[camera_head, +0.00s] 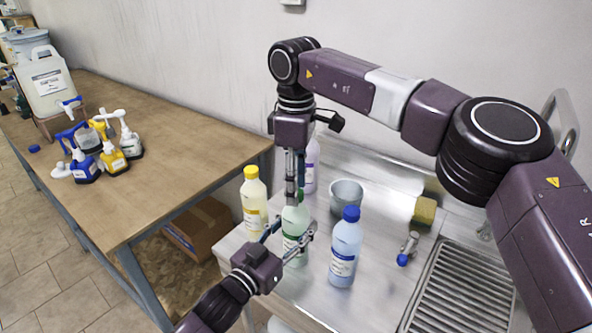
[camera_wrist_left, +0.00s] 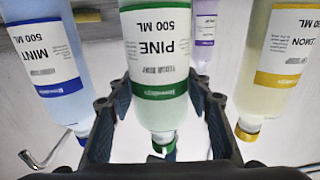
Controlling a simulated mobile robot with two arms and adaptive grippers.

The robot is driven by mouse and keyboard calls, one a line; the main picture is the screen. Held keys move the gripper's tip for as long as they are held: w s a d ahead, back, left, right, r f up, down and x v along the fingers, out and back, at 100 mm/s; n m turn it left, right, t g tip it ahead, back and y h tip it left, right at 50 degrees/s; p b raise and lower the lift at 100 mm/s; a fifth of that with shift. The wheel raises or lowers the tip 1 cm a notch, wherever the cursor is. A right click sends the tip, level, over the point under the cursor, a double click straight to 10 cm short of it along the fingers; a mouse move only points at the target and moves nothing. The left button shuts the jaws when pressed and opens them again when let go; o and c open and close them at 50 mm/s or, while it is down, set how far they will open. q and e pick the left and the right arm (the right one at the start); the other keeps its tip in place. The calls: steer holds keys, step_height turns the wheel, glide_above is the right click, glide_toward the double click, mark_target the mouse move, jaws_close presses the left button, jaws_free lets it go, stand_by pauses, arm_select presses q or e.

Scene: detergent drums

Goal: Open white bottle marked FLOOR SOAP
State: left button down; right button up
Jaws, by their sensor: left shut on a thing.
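A big white jug (camera_head: 46,84) with an unreadable label stands at the far left on the wooden table. I cannot read FLOOR SOAP on any bottle. My left gripper (camera_head: 289,232) is shut on the green bottle (camera_head: 293,222), labelled PINE in the left wrist view (camera_wrist_left: 158,60). Its green cap shows there (camera_wrist_left: 165,150). My right gripper (camera_head: 294,195) points down at the top of this bottle and hides its cap in the head view. I cannot tell whether its fingers grip the cap.
A yellow-capped LEMON bottle (camera_head: 255,205), a blue-capped MINT bottle (camera_head: 345,252) and a purple bottle (camera_head: 310,165) stand close by. A metal cup (camera_head: 346,196), a sponge (camera_head: 424,211) and a drain grate (camera_head: 462,285) are right. Several small pump bottles (camera_head: 112,160) stand on the wooden table.

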steer(key=shift+f, duration=0.35)
steer(key=shift+c, duration=0.7)
